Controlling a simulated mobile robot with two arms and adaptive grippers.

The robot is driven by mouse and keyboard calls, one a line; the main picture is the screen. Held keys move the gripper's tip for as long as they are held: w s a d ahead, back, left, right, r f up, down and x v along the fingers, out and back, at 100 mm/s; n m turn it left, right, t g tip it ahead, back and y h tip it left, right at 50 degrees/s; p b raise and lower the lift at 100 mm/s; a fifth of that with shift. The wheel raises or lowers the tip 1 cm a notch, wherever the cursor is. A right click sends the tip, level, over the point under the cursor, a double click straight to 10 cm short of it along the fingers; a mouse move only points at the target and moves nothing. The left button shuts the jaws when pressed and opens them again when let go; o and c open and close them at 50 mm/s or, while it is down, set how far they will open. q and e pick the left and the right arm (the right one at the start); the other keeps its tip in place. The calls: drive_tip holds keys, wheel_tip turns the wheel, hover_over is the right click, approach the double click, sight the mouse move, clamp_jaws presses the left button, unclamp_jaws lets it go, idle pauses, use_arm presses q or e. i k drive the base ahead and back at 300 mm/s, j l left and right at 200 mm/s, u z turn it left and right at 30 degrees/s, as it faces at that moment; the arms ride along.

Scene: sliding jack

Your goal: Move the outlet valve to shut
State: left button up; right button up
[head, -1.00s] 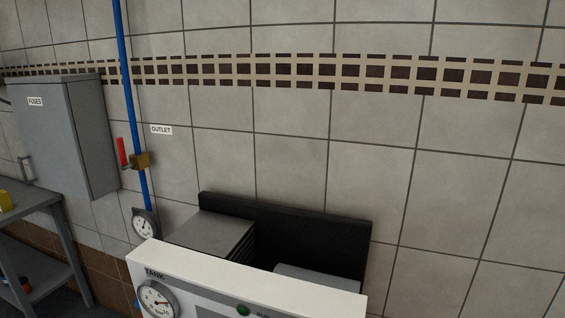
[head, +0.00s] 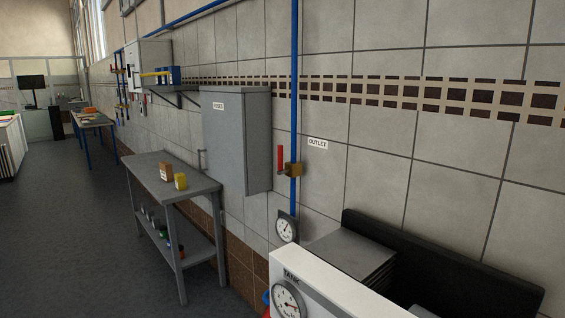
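The outlet valve (head: 292,169) is a brass-coloured body on the vertical blue pipe (head: 294,100) against the tiled wall. Its red lever (head: 280,160) stands upright, parallel to the pipe, just left of it. The white OUTLET label (head: 317,143) is on the wall to the right of the valve. A round gauge (head: 287,227) sits on the pipe below the valve. Neither of my grippers shows in the head view.
A grey FUSES cabinet (head: 237,140) juts from the wall just left of the valve. A white TANK machine (head: 335,290) with a gauge stands below right. A grey workbench (head: 150,178) with small boxes stands left. Open floor (head: 80,230) lies further left.

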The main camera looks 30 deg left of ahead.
sight(281, 171)
drive_tip(key=i+j, duration=0.15)
drive_tip(key=j, duration=0.15)
drive_tip(key=i+j, duration=0.15)
drive_tip(key=j, duration=0.15)
drive_tip(key=i+j+z, duration=0.1)
drive_tip(key=j, duration=0.2)
drive_tip(key=i+j, duration=0.2)
drive_tip(key=j, duration=0.1)
